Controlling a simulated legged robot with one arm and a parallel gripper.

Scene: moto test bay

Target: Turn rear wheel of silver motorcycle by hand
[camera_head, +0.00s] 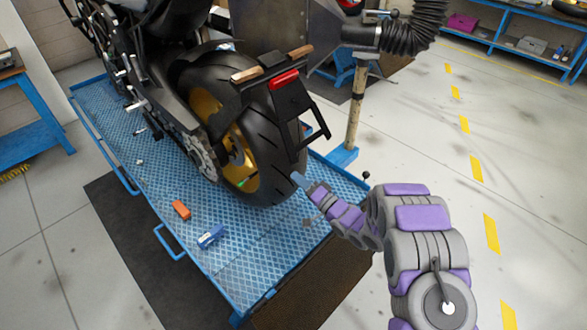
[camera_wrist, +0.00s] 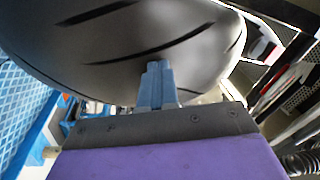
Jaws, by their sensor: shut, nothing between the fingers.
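The motorcycle (camera_head: 175,75) stands on a blue lift platform, with its rear end toward me. Its rear wheel (camera_head: 267,150) has a black tyre and a gold rim. My gripper (camera_head: 299,178) is at the lower right side of the rear tyre, with its blue fingers shut and empty. In the wrist view the shut fingers (camera_wrist: 157,85) point at the grooved tyre tread (camera_wrist: 130,45), which fills the upper part. The fingertips are at or very close to the tread; I cannot tell if they touch.
The blue lift platform (camera_head: 250,265) carries an orange block (camera_head: 181,210) and a small blue item (camera_head: 210,237). A tail bracket with a red light (camera_head: 285,80) overhangs the tyre. A post (camera_head: 355,105) and black hose (camera_head: 415,30) stand behind. Floor at right is clear.

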